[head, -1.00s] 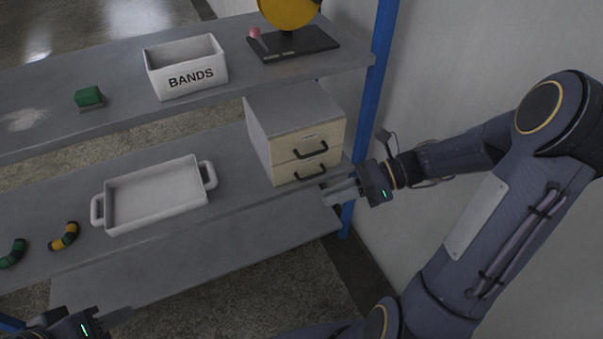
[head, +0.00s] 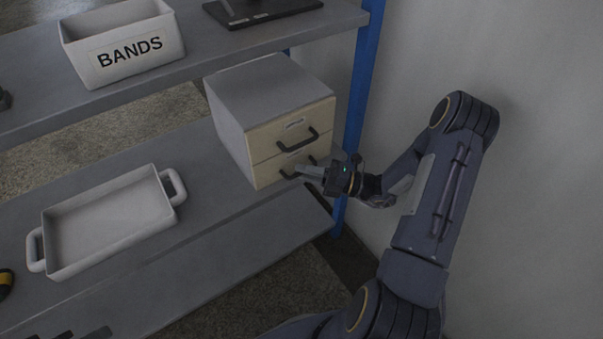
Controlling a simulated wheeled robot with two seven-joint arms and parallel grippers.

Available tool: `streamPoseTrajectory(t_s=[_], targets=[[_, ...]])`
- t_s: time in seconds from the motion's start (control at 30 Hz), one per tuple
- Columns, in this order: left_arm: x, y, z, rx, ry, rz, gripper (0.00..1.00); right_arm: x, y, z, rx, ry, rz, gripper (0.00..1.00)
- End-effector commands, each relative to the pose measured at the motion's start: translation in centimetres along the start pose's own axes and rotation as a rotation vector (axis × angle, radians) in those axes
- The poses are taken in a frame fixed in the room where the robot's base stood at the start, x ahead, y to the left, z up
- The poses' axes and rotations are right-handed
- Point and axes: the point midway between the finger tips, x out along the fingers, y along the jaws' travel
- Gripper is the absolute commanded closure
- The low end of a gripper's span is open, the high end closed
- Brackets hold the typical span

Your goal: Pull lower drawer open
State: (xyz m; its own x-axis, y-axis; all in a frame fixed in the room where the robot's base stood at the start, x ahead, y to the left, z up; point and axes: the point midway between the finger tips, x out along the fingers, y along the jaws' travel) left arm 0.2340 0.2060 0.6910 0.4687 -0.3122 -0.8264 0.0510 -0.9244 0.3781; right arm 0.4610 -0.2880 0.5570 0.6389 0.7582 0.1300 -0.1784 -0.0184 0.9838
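A small two-drawer cabinet (head: 225,115) with cream fronts stands on the lower shelf. Its upper drawer (head: 275,132) and lower drawer (head: 263,175) both look shut. Each has a dark bar handle. My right gripper (head: 298,170) is at the lower handle (head: 286,176), its grey fingers crossing in front of the handle's middle and hiding part of it. I cannot tell whether the fingers are closed on the handle. Of my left gripper (head: 83,334), only two dark fingertips show at the bottom edge, apart, with nothing seen between them.
A white handled tray (head: 105,222) sits left on the lower shelf (head: 215,195). A white BANDS bin (head: 125,45) and a dark base (head: 262,9) are on the upper shelf. A blue post (head: 358,100) and a wall stand close to my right arm.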

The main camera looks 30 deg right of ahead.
Motion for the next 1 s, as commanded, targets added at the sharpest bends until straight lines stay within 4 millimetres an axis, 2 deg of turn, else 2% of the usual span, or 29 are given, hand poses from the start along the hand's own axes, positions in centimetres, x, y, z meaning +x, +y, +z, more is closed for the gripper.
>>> streamPoseTrajectory(t_s=[0.13, 0.37, 0.4, 0.53, 0.57, 0.87, 1.0], targets=[[0.2, -0.1, 0.1, 0.0, 0.0, 0.0, 0.64, 1.0, 0.0, 0.0, -0.001, 0.002, -0.001, 0.8], [0.2, -0.1, 0.1, 0.0, 0.0, 0.0, 0.64, 1.1, 0.0, 0.0, -0.001, 0.001, -0.001, 0.8], [0.2, -0.1, 0.1, 0.0, 0.0, 0.0, 0.64, 1.1, 0.0, 0.0, -0.001, 0.001, -0.001, 0.81], [0.2, -0.1, 0.1, 0.0, 0.0, 0.0, 0.64, 1.1, 0.0, 0.0, -0.001, 0.001, -0.001, 0.98], [0.2, -0.1, 0.1, 0.0, 0.0, 0.0, 0.64, 1.1, 0.0, 0.0, -0.001, 0.001, -0.001, 1.0], [0.1, -0.1, 0.1, 0.0, 0.0, 0.0, 0.64, 0.9, 0.1, -0.1, -0.001, 0.001, -0.002, 1.0], [-0.8, 0.4, -0.4, 0.0, 0.0, 0.0, 0.64, -0.5, 0.6, -1.4, 0.003, -0.001, -0.005, 1.0]])
